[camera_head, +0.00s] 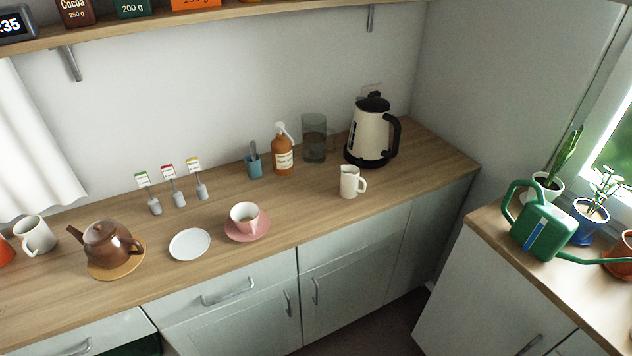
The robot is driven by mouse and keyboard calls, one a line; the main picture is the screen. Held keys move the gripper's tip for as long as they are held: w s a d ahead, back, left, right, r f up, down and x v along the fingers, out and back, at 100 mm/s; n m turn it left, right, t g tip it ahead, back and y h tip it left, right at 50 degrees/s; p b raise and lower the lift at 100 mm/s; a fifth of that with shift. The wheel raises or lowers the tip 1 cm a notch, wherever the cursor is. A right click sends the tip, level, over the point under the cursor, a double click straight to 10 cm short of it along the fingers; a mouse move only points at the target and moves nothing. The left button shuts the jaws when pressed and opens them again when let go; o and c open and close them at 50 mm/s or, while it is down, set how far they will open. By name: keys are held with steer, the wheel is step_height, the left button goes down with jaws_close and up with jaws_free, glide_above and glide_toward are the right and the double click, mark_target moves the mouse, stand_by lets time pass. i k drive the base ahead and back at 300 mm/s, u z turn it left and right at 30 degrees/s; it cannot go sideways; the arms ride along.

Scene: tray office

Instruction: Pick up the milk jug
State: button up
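The milk jug (349,182) is a small cream-white jug with a handle on its right side. It stands upright on the wooden counter, near the front edge and in front of the kettle. Nothing touches it and no part of it is covered. My gripper is not in view.
A cream and black kettle (371,136) stands close behind the jug. An amber pump bottle (283,156) and a dark glass container (314,139) stand behind left. A cup (244,216) on a pink saucer (260,231) is to the left. Counter around the jug is clear.

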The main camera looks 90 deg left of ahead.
mark_target(349, 184)
steer(key=u, duration=0.05)
steer(key=k, duration=1.55)
steer(key=u, duration=1.65)
steer(key=i, duration=1)
